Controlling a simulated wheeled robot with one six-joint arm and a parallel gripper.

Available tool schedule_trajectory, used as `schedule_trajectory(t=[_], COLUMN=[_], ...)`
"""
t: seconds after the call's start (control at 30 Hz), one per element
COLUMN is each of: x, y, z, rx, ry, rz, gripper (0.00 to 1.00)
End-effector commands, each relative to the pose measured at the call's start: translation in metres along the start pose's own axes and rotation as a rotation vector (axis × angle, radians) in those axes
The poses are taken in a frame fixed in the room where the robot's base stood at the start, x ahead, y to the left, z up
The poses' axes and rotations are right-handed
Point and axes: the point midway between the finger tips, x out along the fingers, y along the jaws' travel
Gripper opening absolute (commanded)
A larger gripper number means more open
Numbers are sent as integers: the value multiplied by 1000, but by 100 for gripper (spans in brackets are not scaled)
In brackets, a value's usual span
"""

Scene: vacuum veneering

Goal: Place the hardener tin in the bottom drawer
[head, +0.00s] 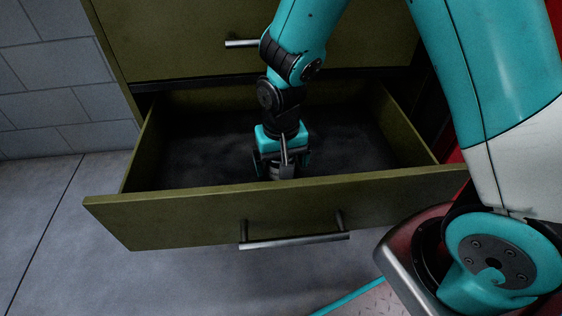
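The bottom drawer (175,214) is olive green, pulled well out, with a dark inside floor. My gripper (279,168) points down inside it, close behind the drawer front, near the middle of its width. The drawer front hides the fingertips. A small grey metallic shape shows at the gripper's lower end. I cannot tell whether it is the hardener tin or part of the gripper. No tin is clearly seen elsewhere, and I cannot tell whether the fingers are open or shut.
The drawer has a silver bar handle (294,241) on its front. A shut drawer (180,45) with its own handle is above. The drawer floor left and right of my gripper looks bare. A grey brick wall (50,75) stands at left, over open grey floor (50,220).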

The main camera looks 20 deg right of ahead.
Motion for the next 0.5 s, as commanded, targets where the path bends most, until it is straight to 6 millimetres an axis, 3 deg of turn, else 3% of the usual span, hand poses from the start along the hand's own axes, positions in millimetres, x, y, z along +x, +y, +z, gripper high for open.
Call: schedule_trajectory(t=[0.3,0.5], x=[-75,-105], y=[0,0], z=[-1,0], rx=[0,0], ry=[5,2], rz=[-2,-1], gripper=[92,92])
